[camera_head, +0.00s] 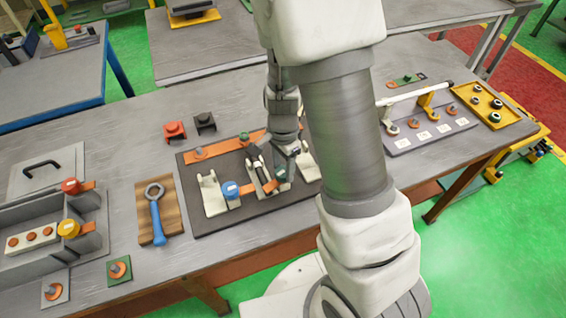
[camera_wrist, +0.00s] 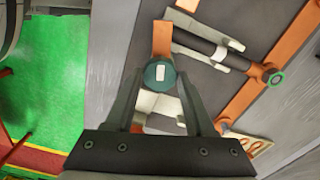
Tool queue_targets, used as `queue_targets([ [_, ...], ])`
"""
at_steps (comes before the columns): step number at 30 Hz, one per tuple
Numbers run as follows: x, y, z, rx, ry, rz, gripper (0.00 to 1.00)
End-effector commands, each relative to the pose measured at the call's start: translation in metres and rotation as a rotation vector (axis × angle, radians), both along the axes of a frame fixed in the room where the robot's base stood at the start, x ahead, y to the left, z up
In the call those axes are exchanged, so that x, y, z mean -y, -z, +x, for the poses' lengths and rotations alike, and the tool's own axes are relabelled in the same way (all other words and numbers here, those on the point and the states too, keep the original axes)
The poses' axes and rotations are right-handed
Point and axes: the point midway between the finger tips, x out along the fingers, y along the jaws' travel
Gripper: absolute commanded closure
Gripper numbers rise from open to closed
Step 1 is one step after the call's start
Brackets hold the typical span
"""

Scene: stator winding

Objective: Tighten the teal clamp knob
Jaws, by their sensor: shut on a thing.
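The teal clamp knob (camera_wrist: 160,74) sits between the two fingertips of my gripper (camera_wrist: 160,84) in the wrist view. It is round, with a pale mark on its top and an orange tab beside it. The fingers are shut on its sides. In the head view my gripper (camera_head: 287,152) points down at the dark fixture board (camera_head: 210,224), and the teal knob (camera_head: 281,173) shows in part below it. A white block (camera_wrist: 160,104) lies under the knob between the fingers.
A blue knob (camera_head: 230,190) stands left of the teal one. A dark shaft (camera_wrist: 200,43) on white supports lies close by. An orange bar (camera_head: 214,148) runs behind. A blue-handled ring tool (camera_head: 157,214) lies on a wooden board at left. My arm hides the board's right side.

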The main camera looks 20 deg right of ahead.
Motion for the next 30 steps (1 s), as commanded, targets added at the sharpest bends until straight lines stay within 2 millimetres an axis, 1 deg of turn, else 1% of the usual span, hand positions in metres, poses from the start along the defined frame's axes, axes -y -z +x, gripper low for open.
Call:
queue_targets([
  [1,-0.0005,-0.0048,0.0035,0.009,0.028,0.000,1.00],
  [10,-0.0006,-0.0036,0.0037,0.010,0.150,0.002,1.00],
  [17,-0.0006,-0.0031,0.0041,0.011,0.180,0.002,1.00],
  [27,-0.0007,-0.0029,0.0041,0.012,0.180,0.002,1.00],
  [28,-0.0007,-0.0029,0.0041,0.012,0.180,0.002,0.42],
  [30,-0.0006,-0.0026,0.0037,0.010,0.180,0.001,0.30],
])
